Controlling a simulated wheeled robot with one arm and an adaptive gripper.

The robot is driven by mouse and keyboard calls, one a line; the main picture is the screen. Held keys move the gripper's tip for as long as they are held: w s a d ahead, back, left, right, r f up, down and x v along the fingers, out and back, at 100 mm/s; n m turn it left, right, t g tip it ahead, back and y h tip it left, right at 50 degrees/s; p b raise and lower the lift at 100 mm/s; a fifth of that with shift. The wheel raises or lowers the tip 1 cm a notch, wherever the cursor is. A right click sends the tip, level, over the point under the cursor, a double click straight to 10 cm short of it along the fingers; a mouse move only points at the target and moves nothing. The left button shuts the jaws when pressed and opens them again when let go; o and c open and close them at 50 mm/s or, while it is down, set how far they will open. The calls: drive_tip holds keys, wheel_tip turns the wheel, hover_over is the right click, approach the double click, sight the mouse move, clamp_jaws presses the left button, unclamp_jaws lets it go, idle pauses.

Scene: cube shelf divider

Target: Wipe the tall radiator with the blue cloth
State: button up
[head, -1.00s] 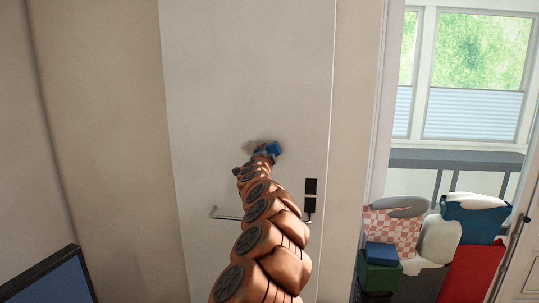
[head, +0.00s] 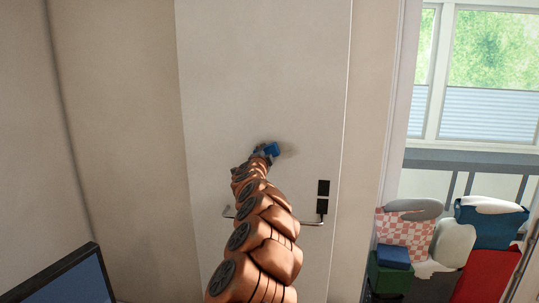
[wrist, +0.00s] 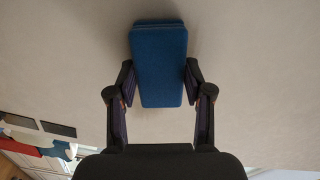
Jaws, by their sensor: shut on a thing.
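The tall radiator (head: 265,70) is a flat, pale upright panel with a thin bar low across its front, partly behind my arm. The blue cloth (head: 272,149) is a small folded block at the middle of the panel's face. It also shows in the wrist view (wrist: 158,62) against the pale surface. My gripper (wrist: 158,82) is shut on the cloth, a finger on each side. In the head view my gripper (head: 264,154) is small and partly hidden. A grey smudge (head: 289,150) shows just right of the cloth. Contact with the panel looks likely but is not clear.
Two dark boxes (head: 323,188) sit at the panel's lower right. A dark screen (head: 65,278) stands at lower left. A window (head: 485,75) and a pile of bins and cushions (head: 440,240) are at right. The panel's upper face is clear.

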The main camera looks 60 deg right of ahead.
drive_tip(key=shift+w+a+r+p, duration=0.1)
drive_tip(key=shift+w+a+p, duration=0.3)
drive_tip(key=shift+w, duration=0.45)
drive_tip(key=shift+w+a+f+p, duration=0.1)
drive_tip(key=shift+w+a+p, duration=0.25)
drive_tip(key=shift+w, duration=0.55)
drive_tip(key=shift+w+a+r+p, duration=0.1)
drive_tip(key=shift+w+a+p, duration=0.1)
drive_tip(key=shift+w+p, duration=0.5)
drive_tip(key=shift+w+r, duration=0.2)
drive_tip(key=shift+r, duration=0.25)
drive_tip(key=shift+s+d+b, duration=0.45)
drive_tip(key=shift+s+b, duration=0.05)
drive_tip(key=shift+s, duration=0.7)
drive_tip(key=shift+s+d+b, duration=0.45)
drive_tip(key=shift+s, duration=0.75)
drive_tip(key=shift+s+d+b, duration=0.45)
drive_tip(key=shift+s+b, duration=0.05)
drive_tip(key=shift+s, duration=0.7)
drive_tip(key=shift+s+d+b, duration=0.35)
drive_tip(key=shift+s+d, duration=0.05)
drive_tip(key=shift+s, duration=0.75)
drive_tip(key=shift+s+d+b, duration=0.4)
drive_tip(key=shift+s+d, duration=0.05)
drive_tip(key=shift+s, duration=0.65)
drive_tip(key=shift+s+d+b, duration=0.35)
drive_tip(key=shift+s+d, duration=0.05)
drive_tip(key=shift+s, duration=0.75)
drive_tip(key=shift+w, duration=0.1)
